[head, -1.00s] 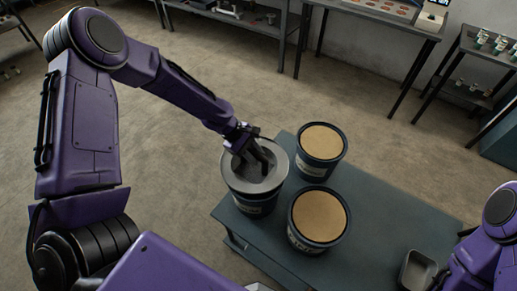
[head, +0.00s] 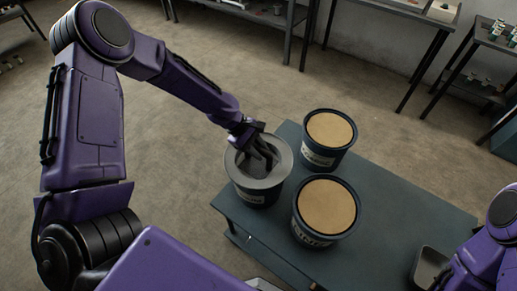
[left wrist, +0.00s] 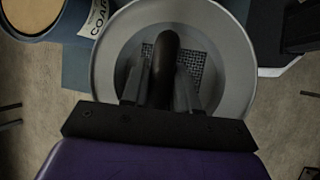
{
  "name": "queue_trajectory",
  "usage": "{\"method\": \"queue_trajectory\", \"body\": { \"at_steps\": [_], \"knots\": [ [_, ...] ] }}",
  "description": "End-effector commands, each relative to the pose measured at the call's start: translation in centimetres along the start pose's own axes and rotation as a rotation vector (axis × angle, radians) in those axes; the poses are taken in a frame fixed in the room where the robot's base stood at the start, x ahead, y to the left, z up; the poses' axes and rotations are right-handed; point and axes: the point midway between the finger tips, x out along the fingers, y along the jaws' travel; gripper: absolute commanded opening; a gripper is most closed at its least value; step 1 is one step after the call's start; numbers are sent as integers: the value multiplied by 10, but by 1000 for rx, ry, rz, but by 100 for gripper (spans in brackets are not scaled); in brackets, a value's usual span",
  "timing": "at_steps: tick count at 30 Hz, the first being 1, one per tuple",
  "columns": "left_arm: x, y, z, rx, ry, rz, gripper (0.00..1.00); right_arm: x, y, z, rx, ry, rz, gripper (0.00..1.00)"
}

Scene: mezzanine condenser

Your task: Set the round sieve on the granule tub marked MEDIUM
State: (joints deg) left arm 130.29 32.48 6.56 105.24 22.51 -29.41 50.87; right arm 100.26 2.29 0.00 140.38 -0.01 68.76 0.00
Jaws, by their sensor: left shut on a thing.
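The round grey sieve (head: 283,165) has a broad pale rim and a dark mesh centre. My left gripper (head: 264,158) is shut on a dark upright grip at its middle; this also shows in the left wrist view (left wrist: 165,75). The sieve lies level over the left tub (head: 266,198), covering its opening. I cannot tell whether it touches the rim. That tub's label is too small to read. A back tub (head: 328,130) and a front tub (head: 326,206) hold tan granules. One of them shows "COAR" in the left wrist view (left wrist: 98,18). My right gripper is out of view.
The tubs stand on a dark blue-green table (head: 390,215), clear to their right. A small grey tray (head: 428,265) lies near my right arm. Benches with small goods stand along the far wall, beyond open floor.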

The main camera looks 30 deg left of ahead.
Motion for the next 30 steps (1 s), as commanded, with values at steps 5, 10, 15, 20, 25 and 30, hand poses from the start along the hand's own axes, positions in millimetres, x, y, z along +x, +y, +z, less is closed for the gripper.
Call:
{"method": "queue_trajectory", "body": {
  "at_steps": [5, 10, 15, 20, 25, 30],
  "knots": [
    [3, -1, -2, 0, -1, 1, 0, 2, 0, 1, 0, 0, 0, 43],
    [6, -2, -3, 0, -1, 1, 0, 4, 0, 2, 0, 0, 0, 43],
    [9, -2, -5, 0, -1, 1, 0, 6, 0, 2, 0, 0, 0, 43],
    [9, -2, -5, 0, -1, 1, 59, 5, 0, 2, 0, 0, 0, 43],
    [9, -3, -5, 0, 0, 1, 59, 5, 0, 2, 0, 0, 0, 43],
    [3, -2, -6, 0, 1, 2, 59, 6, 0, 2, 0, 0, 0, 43]
  ]
}}
